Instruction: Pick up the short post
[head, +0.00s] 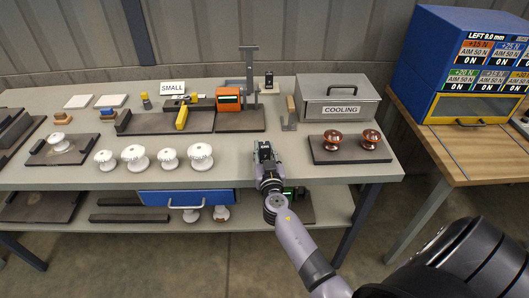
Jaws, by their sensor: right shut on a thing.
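My right gripper (264,150) is over the front part of the grey bench, to the right of the row of white ribbed insulators. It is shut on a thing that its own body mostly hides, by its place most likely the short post. The row holds several white insulators, among them one at the left end (104,160) and one at the right end (200,157), nearest to the gripper. These stand apart from the gripper. My left gripper is not in view.
A dark tray (321,156) with two copper-coloured insulators (371,138) lies to the right. Behind it stands a grey COOLING box (341,110). An orange device (229,97) and a SMALL sign (172,87) are further back. A blue drawer (160,198) is below the bench top.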

